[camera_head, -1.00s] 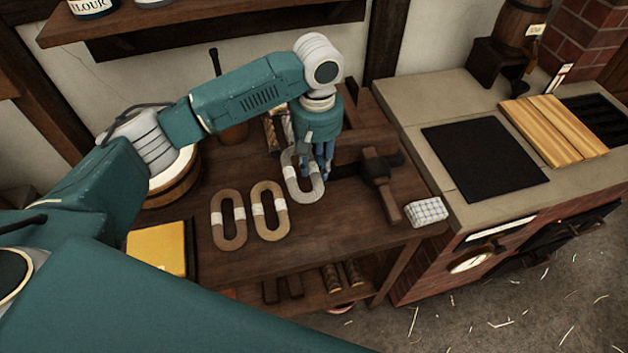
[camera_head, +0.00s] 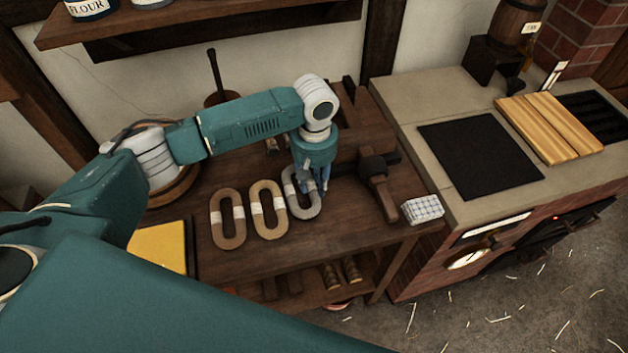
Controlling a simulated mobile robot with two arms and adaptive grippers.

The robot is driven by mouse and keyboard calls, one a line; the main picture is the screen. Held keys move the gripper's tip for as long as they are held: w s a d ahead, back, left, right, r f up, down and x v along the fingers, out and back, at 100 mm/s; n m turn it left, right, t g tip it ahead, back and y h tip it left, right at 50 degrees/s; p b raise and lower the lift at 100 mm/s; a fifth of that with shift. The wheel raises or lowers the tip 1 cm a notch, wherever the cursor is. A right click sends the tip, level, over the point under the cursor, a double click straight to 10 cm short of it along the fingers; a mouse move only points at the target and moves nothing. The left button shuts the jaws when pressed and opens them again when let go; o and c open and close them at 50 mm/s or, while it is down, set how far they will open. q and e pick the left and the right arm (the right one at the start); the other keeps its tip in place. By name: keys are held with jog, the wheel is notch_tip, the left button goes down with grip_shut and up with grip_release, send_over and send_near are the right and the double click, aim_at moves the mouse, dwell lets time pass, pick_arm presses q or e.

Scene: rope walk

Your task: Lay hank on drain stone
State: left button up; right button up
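Three oval hanks are on the wooden bench: a brown one (camera_head: 217,222), a tan one (camera_head: 282,215) and a grey one (camera_head: 292,202), each with pale bands. My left gripper (camera_head: 317,184) points down at the grey hank, its blue fingers around the right-hand strand. It looks shut on the hank, though the finger gap is hard to see. I cannot tell if the hank touches the bench top. On the stone counter lie a flat black slab (camera_head: 480,158) and a dark ribbed panel (camera_head: 594,117); I cannot tell which is the drain stone. My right gripper is out of view.
A wooden mallet-like tool (camera_head: 382,192) lies right of the grey hank. A checked white block (camera_head: 422,210) sits at the bench's right corner. The stone counter (camera_head: 425,100) adjoins the bench and holds a slatted wooden board (camera_head: 547,128).

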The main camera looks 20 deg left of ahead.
pick_arm(q)
jog(key=shift+o, duration=1.4)
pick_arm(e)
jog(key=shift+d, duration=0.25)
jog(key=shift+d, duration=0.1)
